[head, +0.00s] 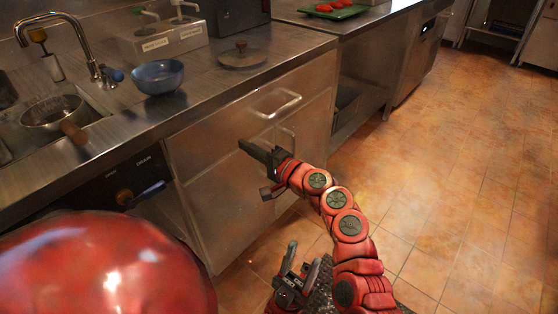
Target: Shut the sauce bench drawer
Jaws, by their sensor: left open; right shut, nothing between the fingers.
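The sauce bench drawer (225,125) is a steel front with a bar handle (277,103), just under the counter edge. Its front looks flush or nearly so; no inside shows, and I cannot tell if a small gap is left. My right gripper (243,146) is shut and empty, its fingers pointing left in front of the cabinet just below the drawer front. I cannot tell whether it touches. My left gripper (301,262) is open and empty, low at the bottom middle, near the floor in the picture and apart from the drawer.
The counter holds a blue bowl (158,77), a round lid (242,56), a sauce pump holder (163,40) and a sink with a pot (52,112). A cabinet handle (285,138) is under the drawer. The tiled floor (450,170) at right is clear.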

